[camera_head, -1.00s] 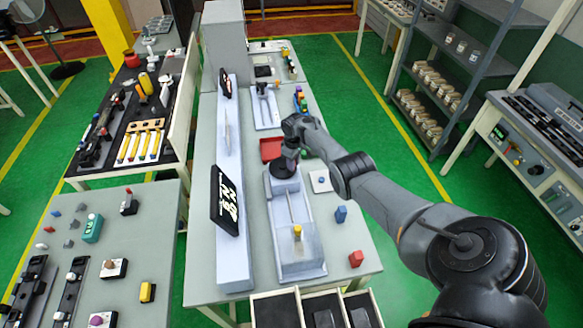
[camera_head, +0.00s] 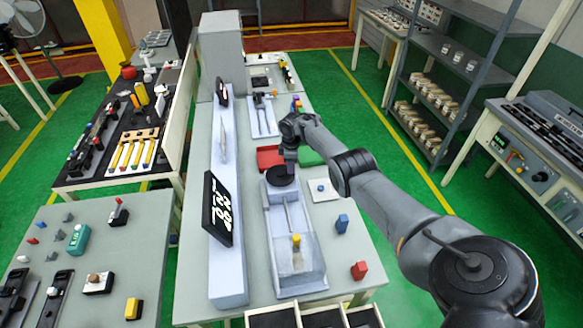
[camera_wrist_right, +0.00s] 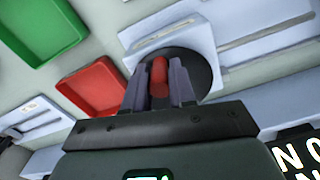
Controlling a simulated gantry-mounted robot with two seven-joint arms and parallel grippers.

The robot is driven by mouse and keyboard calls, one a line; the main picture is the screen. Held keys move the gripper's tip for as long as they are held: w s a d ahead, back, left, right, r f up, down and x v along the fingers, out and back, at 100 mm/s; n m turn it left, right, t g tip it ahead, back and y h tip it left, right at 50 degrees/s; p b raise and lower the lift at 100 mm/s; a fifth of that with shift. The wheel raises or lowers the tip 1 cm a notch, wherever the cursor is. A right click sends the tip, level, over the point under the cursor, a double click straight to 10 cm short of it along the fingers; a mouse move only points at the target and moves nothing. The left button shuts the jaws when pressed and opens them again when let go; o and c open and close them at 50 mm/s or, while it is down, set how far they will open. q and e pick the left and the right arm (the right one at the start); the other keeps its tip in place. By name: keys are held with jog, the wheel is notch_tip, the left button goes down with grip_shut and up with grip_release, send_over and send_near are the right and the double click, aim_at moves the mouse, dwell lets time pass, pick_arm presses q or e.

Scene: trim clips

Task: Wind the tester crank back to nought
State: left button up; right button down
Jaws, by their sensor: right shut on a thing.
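The tester (camera_head: 291,222) is a pale blue-grey unit on the long bench, with a black crank disc (camera_head: 279,177) at its far end. My right gripper (camera_head: 290,165) is at the far right side of the disc. In the right wrist view, the gripper (camera_wrist_right: 160,84) is shut on the red crank handle (camera_wrist_right: 159,74), which stands on the black disc (camera_wrist_right: 200,68). A tilted black display (camera_head: 217,209) with white characters stands left of the tester; I cannot read it surely. My left gripper is not in view.
A red tray (camera_head: 268,157) and a green tray (camera_head: 311,157) lie just beyond the crank. Open drawers (camera_head: 318,317) are at the near end.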

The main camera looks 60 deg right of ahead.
jog(key=c, duration=0.9)
grip_release()
jog(key=shift+c, duration=0.2)
jog(key=shift+r+p, duration=0.3)
jog(key=shift+r, duration=0.2)
notch_tip(320, 180, up, 9)
jog(key=p, duration=0.2)
jog(key=shift+w+f+p, duration=0.1)
jog(key=shift+p, duration=0.3)
jog(key=shift+r, duration=0.5)
